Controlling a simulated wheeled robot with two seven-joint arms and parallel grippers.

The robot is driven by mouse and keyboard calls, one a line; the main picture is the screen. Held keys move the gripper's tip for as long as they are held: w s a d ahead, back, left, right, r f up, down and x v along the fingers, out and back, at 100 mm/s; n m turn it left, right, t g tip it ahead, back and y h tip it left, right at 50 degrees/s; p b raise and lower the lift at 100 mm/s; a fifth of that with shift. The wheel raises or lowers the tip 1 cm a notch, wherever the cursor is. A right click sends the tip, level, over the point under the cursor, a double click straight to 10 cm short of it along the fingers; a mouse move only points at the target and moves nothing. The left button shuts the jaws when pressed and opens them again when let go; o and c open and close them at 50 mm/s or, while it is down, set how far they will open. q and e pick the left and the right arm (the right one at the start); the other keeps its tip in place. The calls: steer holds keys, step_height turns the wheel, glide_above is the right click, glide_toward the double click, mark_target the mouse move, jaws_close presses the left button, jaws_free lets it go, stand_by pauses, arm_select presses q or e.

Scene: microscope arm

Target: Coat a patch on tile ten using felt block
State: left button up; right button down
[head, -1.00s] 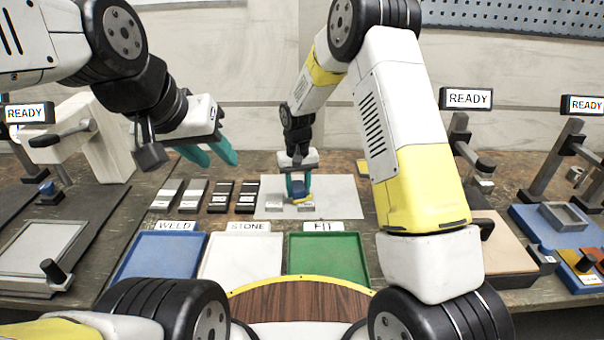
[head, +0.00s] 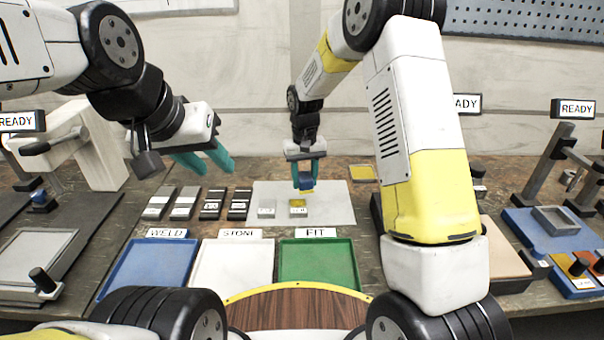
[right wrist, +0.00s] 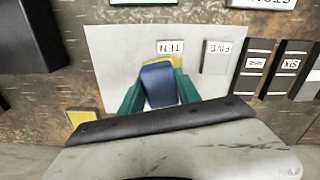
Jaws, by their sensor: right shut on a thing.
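My right gripper (head: 306,174) is shut on the blue felt block (head: 306,182), which has yellow on its underside. The block also shows in the right wrist view (right wrist: 159,86) between the teal fingers. Tile ten (head: 298,212) lies on the pale sheet (head: 335,210) with a yellow patch on its top. The block is apart from the tile, raised and slightly behind it. In the right wrist view, tile ten's label (right wrist: 170,47) is readable, but the block hides much of the tile. My left gripper (head: 205,160) is open and empty, above the bench at left.
Tile five (head: 266,209) lies left of tile ten, bare grey. Several other tiles (head: 209,204) stand in a row further left. Blue (head: 150,265), white (head: 232,265) and green (head: 318,265) trays line the front. A yellow pad (head: 362,173) lies behind right of the sheet.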

steer(key=shift+r, duration=1.15)
